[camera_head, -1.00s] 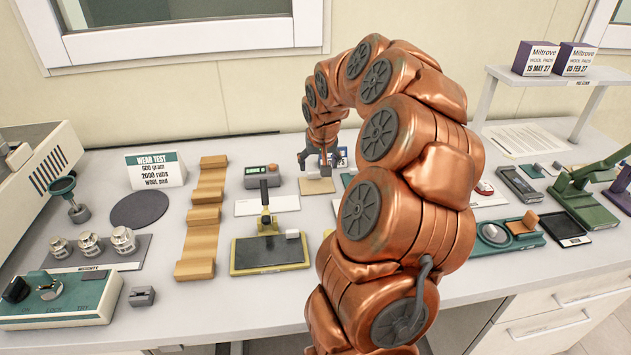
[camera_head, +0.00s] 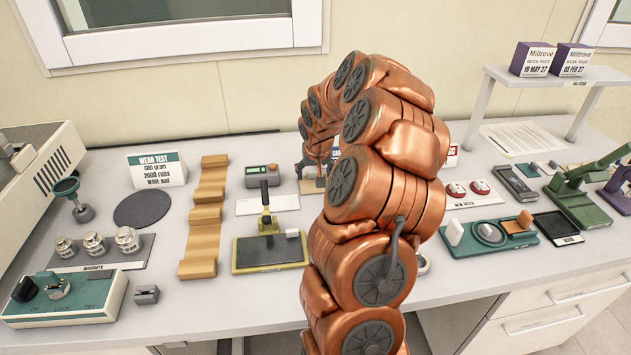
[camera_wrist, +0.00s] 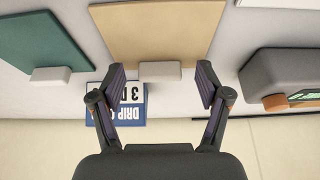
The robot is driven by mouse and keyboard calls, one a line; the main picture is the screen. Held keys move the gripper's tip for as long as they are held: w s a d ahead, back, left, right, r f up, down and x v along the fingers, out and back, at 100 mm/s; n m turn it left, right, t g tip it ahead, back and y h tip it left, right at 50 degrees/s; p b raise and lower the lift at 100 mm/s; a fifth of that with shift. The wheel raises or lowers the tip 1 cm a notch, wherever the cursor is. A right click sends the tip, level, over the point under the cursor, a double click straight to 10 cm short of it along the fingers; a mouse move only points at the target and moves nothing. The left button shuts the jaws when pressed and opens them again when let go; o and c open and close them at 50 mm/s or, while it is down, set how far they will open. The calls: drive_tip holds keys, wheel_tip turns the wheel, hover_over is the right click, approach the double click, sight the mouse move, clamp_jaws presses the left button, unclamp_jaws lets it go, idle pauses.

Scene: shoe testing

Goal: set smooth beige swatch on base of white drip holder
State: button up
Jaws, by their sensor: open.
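The beige swatch (camera_wrist: 157,28) is a flat tan panel with a pale grip tab (camera_wrist: 160,71) on its edge. In the head view only part of the swatch (camera_head: 312,186) shows, beside my arm. My gripper (camera_wrist: 161,76) is open, with one finger on each side of the tab; I cannot tell whether either touches it. The gripper also shows partly in the head view (camera_head: 310,165). I cannot pick out the white drip holder; my arm hides part of the bench. A blue card with "DRIP" lettering (camera_wrist: 131,104) lies partly behind the left finger.
A teal swatch (camera_wrist: 45,40) with a pale tab lies on one side of the beige one in the wrist view. A grey-green timer device (camera_head: 262,176) stands close by. A yellow-framed stand (camera_head: 270,252) is in front. The back wall is close behind.

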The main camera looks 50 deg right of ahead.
drive_tip(key=c, duration=1)
drive_tip(key=shift+r, duration=0.1)
drive_tip(key=shift+c, duration=0.2)
